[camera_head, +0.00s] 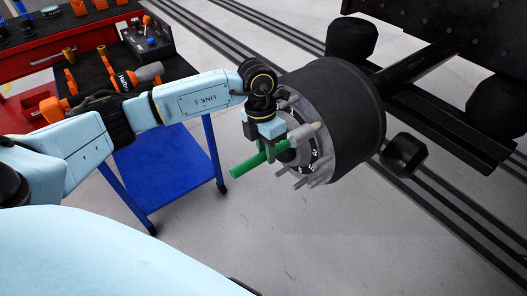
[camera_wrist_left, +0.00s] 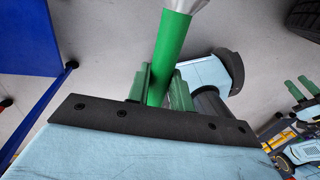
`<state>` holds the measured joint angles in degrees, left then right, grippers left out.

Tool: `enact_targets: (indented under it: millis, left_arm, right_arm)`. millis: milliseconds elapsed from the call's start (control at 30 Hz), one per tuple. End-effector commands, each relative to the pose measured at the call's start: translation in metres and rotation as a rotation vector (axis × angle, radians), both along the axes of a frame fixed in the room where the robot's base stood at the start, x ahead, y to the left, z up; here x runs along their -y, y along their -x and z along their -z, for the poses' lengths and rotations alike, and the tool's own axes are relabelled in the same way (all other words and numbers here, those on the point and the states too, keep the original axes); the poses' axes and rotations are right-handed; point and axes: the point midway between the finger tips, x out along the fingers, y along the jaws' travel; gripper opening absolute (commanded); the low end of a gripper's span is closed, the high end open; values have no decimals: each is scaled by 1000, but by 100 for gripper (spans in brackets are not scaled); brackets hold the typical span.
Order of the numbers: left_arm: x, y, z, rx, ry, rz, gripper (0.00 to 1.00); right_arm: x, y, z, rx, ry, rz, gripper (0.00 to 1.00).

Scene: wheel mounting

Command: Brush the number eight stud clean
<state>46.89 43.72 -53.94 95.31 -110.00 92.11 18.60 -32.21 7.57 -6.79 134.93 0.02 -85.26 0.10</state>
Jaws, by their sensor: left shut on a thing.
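My left gripper (camera_head: 269,150) is shut on the green handle of a brush (camera_head: 245,166). The brush's pale grey tapered head (camera_head: 304,134) points right, in front of the hub face. In the left wrist view the green handle (camera_wrist_left: 172,48) runs between the green fingers (camera_wrist_left: 160,88), and the grey head is cut off at the top edge. The wheel hub (camera_head: 346,112) is a dark drum with grey studs (camera_head: 302,182) around a black numbered ring (camera_head: 317,163). The gripper and brush cover part of the face. The numbers are too small to tell which is eight. Brush-to-stud contact is unclear.
A blue cart (camera_head: 165,176) with tools, including an orange-and-grey power tool (camera_head: 138,77), stands left of the hub. A red workbench (camera_head: 40,65) is behind it. A dark chassis beam (camera_head: 425,95) extends right from the hub. The floor below the hub is clear.

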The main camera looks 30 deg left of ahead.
Motion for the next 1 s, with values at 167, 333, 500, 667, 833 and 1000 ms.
enact_targets:
  millis: [167, 333, 500, 667, 833, 1000]
  left_arm:
    - [2, -5, 0, 1, 0, 1, 0]
    - [5, -10, 0, 1, 1, 2, 0]
    - [6, -15, 0, 1, 0, 1, 0]
    - [8, -19, 0, 1, 1, 2, 0]
    - [10, -24, 0, 1, 0, 1, 0]
    - [11, -27, 0, 1, 0, 1, 0]
  right_arm:
    - [0, 0, 2, 0, 0, 0, 36]
    - [0, 0, 4, 0, 0, 0, 36]
    - [0, 0, 6, 0, 0, 0, 36]
    - [0, 0, 8, 0, 0, 0, 36]
    - [0, 0, 10, 0, 0, 0, 36]
    - [0, 0, 11, 0, 0, 0, 36]
